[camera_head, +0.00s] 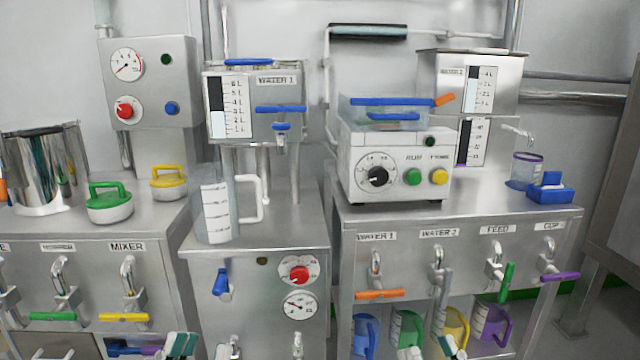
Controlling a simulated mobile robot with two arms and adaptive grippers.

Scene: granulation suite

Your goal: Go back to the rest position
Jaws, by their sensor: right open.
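My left gripper (181,345) shows at the bottom edge, in front of the left bench and left of the middle cabinet's lower valves. Only its dark green-grey fingertips are in view, close together, and I cannot tell whether it is open or shut. My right gripper (449,346) shows at the bottom edge in front of the right bench's lower shelf. Its fingertips are apart, and it is open with nothing seen between them. Most of both grippers and arms lies below the picture.
A clear measuring jug (216,212) stands on the middle cabinet (290,238). A control box (393,160) and a blue holder (550,190) stand on the right bench (480,205). Coloured valve handles, such as the orange one (380,294), stick out in front. Coloured jugs, including a purple one (490,322), stand below.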

